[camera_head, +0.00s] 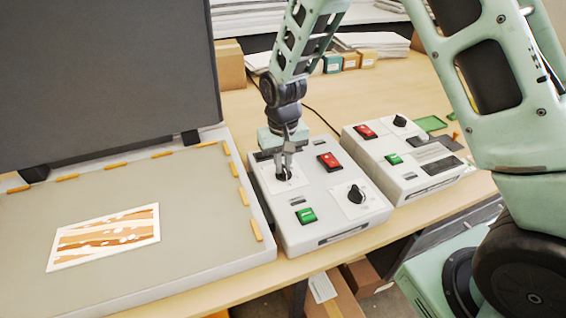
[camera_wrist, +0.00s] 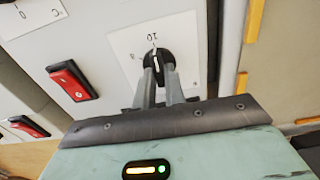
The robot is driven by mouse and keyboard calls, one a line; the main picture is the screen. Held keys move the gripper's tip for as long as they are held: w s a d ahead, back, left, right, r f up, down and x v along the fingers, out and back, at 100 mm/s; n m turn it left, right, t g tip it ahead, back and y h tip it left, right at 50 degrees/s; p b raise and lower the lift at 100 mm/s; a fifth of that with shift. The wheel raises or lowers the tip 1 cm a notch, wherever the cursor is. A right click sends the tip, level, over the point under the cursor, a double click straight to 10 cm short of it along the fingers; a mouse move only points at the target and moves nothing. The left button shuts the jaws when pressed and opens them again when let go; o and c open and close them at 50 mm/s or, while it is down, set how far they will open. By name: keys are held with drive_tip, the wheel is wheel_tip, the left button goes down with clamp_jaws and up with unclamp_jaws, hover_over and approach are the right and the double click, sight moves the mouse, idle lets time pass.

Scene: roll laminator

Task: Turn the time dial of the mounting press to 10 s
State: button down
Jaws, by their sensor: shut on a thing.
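The time dial (camera_wrist: 158,62) is a black knob on a white plate, on the grey control box (camera_head: 318,230) beside the mounting press. My gripper (camera_head: 285,157) comes down on this rear-left dial. In the wrist view my gripper (camera_wrist: 160,82) has its two fingers shut on the knob, one on each side. The knob's pale pointer line points up in that view, towards a marking that looks like 10. The fingers hide part of the knob and plate. The mounting press (camera_head: 215,225) stands open at left, with an orange-and-white print (camera_head: 105,237) on its bed.
The same box has a red switch (camera_head: 328,161), a green button (camera_head: 306,215) and a second black dial (camera_head: 356,193) near my gripper. A similar second box (camera_head: 420,172) stands to the right. Small boxes (camera_head: 340,62) and stacked sheets (camera_head: 375,41) lie behind.

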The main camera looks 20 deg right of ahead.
idle(0.4)
drive_tip(key=c, duration=1.5)
unclamp_jaws()
drive_tip(key=shift+o, duration=0.2)
drive_tip(key=shift+r, duration=0.1)
wheel_tip(320, 180, up, 17)
drive_tip(key=b, duration=0.2)
drive_tip(key=shift+r+b, duration=0.15)
drive_tip(key=shift+b, duration=0.25)
drive_tip(key=s+a+f+n, duration=0.2)
drive_tip(key=s, duration=0.7)
drive_tip(key=s+a+f+n, duration=0.1)
drive_tip(key=s+a+n, duration=0.1)
drive_tip(key=s, duration=0.7)
drive_tip(key=s+a+f+n, duration=0.2)
drive_tip(key=s+n, duration=0.1)
drive_tip(key=s, duration=0.6)
drive_tip(key=shift+s+a+f+n+y, duration=0.2)
drive_tip(key=shift+f+n+y, duration=0.1)
drive_tip(key=shift+f+n, duration=0.1)
